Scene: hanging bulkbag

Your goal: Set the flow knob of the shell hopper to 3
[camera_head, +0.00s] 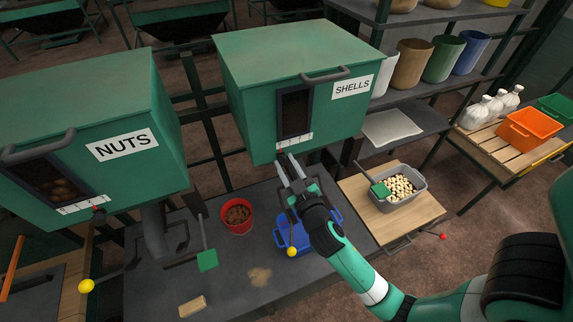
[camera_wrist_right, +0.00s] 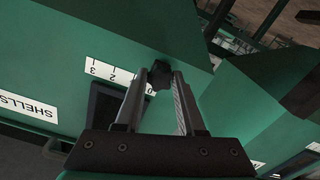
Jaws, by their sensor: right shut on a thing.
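The green shell hopper (camera_head: 300,70) hangs in the middle of the head view, with a white SHELLS label on its front. Its white number scale (camera_head: 296,141) is below the dark window. In the right wrist view the scale (camera_wrist_right: 112,74) is upside down; 3 and 2 show, and a finger partly covers the rest. The black flow knob (camera_wrist_right: 159,76) is near the 0 end. My right gripper (camera_head: 285,160) is at the lower left of the hopper front, its fingers (camera_wrist_right: 160,82) closed on both sides of the knob. My left gripper is not in view.
The nuts hopper (camera_head: 85,120) hangs to the left. Below are a red bucket (camera_head: 237,218), a blue tray (camera_head: 290,238) and a dark table (camera_head: 235,280). A grey bin (camera_head: 398,198) of pale pieces with a green scoop (camera_head: 380,188) stands right.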

